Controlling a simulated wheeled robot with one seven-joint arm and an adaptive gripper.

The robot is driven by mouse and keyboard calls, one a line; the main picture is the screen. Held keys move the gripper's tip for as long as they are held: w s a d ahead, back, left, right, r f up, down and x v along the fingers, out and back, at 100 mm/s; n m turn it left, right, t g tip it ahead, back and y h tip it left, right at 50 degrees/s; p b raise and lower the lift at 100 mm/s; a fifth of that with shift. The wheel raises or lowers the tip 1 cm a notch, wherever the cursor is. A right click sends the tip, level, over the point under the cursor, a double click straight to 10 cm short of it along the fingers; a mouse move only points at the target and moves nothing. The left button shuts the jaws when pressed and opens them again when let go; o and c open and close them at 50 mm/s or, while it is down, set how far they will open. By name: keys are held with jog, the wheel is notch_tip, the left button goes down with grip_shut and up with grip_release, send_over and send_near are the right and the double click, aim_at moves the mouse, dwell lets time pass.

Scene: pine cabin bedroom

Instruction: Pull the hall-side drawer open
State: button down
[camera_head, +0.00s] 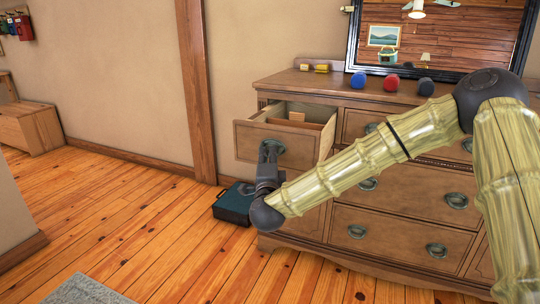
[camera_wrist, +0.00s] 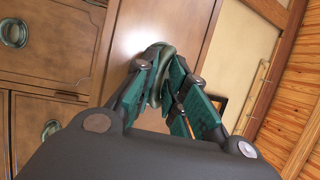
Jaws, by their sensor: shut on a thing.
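The dresser's upper left drawer (camera_head: 250,145), on the side of the open floor, stands pulled well out in the head view. Its inside shows, with a light wooden piece in it. My gripper (camera_head: 270,150) is at the drawer's front, shut on its handle. In the wrist view the green fingers of my gripper (camera_wrist: 172,92) close around the ring-shaped handle (camera_wrist: 160,70) against the wooden drawer front (camera_wrist: 140,35). The head view hides most of the handle behind my gripper.
The wooden dresser (camera_head: 395,215) has other closed drawers with ring handles. Blue, red and dark items and two yellow ones stand on top before a mirror (camera_head: 440,35). A dark teal case (camera_head: 233,203) lies on the floor beside the dresser.

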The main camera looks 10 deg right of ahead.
jog(key=shift+f, duration=0.25)
jog(key=c, duration=1.5)
grip_release()
jog(key=shift+d, duration=0.1)
jog(key=shift+r, duration=0.1)
jog(key=shift+s, duration=0.1)
jog(key=v, duration=1.2)
